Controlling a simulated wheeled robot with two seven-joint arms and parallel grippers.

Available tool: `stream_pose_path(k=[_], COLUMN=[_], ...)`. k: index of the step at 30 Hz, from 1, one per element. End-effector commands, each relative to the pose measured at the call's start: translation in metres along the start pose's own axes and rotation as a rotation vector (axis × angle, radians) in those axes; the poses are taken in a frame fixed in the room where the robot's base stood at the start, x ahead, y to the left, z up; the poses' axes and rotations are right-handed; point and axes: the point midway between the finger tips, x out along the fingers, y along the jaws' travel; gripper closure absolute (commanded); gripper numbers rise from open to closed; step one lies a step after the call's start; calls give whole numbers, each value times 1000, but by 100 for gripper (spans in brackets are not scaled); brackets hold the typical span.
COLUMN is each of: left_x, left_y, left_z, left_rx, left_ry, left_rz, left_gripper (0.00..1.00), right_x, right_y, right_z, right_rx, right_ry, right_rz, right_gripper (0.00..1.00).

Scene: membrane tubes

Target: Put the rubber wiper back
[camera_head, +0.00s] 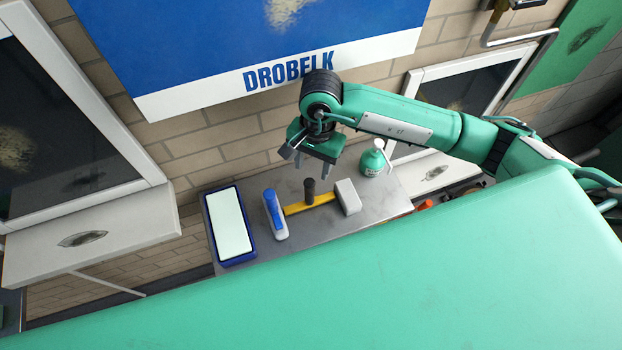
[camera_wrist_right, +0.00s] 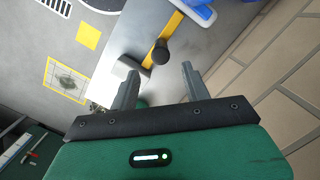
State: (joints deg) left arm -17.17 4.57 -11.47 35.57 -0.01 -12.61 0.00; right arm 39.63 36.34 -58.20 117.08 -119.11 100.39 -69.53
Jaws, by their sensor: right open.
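My right gripper (camera_head: 314,166) is open and empty above the metal bench top, over a yellow bar (camera_head: 322,199) with an upright dark round handle (camera_head: 309,187). In the right wrist view the handle (camera_wrist_right: 160,52) shows just beyond the gap between the open fingers (camera_wrist_right: 160,74), apart from them. A grey block (camera_head: 348,197) stands at the bar's right end. A blue-handled piece with a grey base (camera_head: 274,214) stands at its left end. I cannot tell for sure which of these is the rubber wiper. My left gripper is out of view.
A blue tray with a pale pad (camera_head: 230,226) lies at the bench's left end. A green-and-white bottle (camera_head: 373,159) stands at the back right, near my right arm. The brick wall (camera_head: 230,137) is close behind. Bare metal bench (camera_head: 290,245) shows in front.

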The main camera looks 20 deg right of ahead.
Motion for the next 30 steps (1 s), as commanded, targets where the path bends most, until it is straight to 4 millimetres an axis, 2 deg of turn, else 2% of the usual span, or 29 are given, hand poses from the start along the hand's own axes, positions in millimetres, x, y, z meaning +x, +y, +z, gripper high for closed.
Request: stream_pose_path(k=[3, 10, 30], left_x=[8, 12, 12], left_y=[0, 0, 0], left_z=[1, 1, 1], left_rx=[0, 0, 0], left_ry=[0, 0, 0], left_rz=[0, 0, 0], left_gripper=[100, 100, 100], right_x=[-19, -40, -43], right_y=[-1, 0, 0], right_z=[-1, 0, 0], right_rx=[-2, -1, -1], right_ry=[3, 1, 0], right_rz=[-4, -1, 1], right_gripper=[52, 52, 52])
